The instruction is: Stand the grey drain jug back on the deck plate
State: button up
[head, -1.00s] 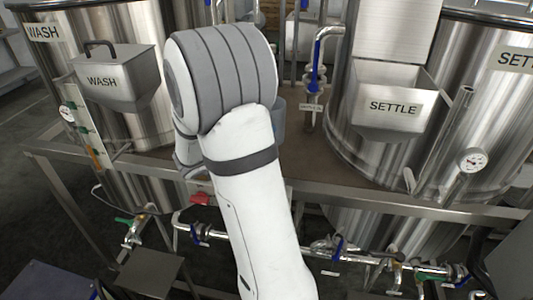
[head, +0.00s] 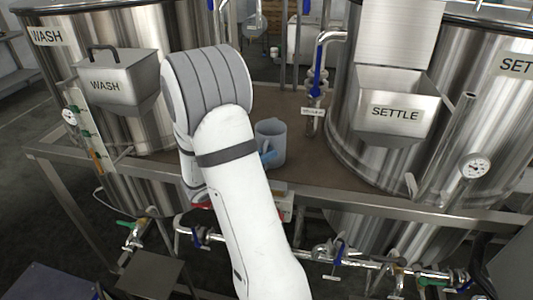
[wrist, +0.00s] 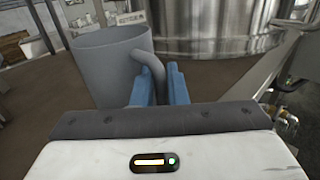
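The grey drain jug (head: 271,138) is upright over the brown deck plate (head: 315,165), between the two tanks. I cannot tell whether its base touches the plate. In the wrist view the jug (wrist: 108,68) is just ahead and left, with its open top visible and its base hidden. My gripper (wrist: 158,88) has its blue fingers on either side of the jug's curved handle (wrist: 152,66) and looks closed on it. In the head view a blue fingertip (head: 268,157) shows at the jug's front; my arm hides the rest of the gripper.
The WASH tank (head: 150,60) stands left and the SETTLE tank (head: 350,130) right, with a hopper (head: 398,105) on its side. A pipe with a blue-handled valve (head: 317,75) rises behind the jug. A metal rail (head: 370,198) edges the deck in front.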

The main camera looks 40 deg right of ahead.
jog(key=o, duration=0.4)
